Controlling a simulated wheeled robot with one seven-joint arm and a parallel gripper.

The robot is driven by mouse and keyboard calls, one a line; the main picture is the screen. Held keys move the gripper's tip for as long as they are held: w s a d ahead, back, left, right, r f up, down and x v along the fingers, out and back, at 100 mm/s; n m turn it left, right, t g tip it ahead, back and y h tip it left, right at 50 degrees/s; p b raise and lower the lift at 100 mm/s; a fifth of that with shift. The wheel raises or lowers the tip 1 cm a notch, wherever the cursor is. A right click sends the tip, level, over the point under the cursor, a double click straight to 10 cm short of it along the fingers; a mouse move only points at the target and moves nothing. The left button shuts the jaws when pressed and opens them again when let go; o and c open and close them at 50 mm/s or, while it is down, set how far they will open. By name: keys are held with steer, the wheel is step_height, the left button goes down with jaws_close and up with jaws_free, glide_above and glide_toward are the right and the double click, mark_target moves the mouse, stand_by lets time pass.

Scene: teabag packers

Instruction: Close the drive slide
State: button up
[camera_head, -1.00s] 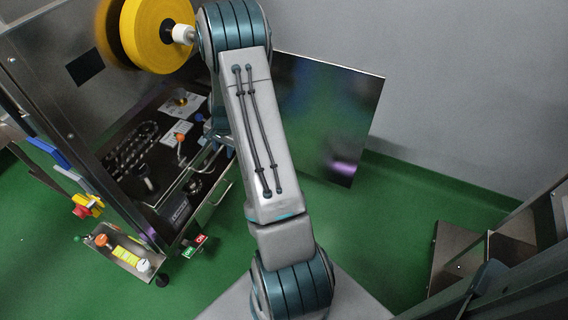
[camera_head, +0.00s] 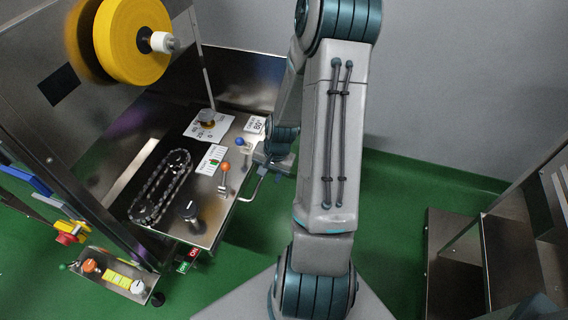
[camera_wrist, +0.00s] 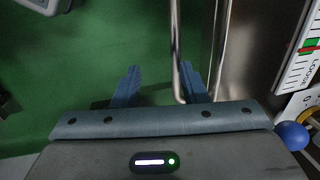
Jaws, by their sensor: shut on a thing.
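The drive slide (camera_head: 213,205) is a metal panel carrying a chain loop, knobs, a small lever and label cards. In the head view it stands out from the machine housing, its top in plain sight. Its bar handle (camera_head: 252,190) is on the right-hand front side; the bar also shows in the wrist view (camera_wrist: 177,45). In the head view my wrist and arm partly cover the grip.
A yellow reel (camera_head: 122,40) is on the housing above the slide. A small control box (camera_head: 113,276) juts out at lower left. A steel frame (camera_head: 455,265) stands at right.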

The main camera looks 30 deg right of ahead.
step_height(320, 180, up, 3)
steer(key=shift+s+d+p, duration=0.1)
steer(key=shift+p, duration=0.4)
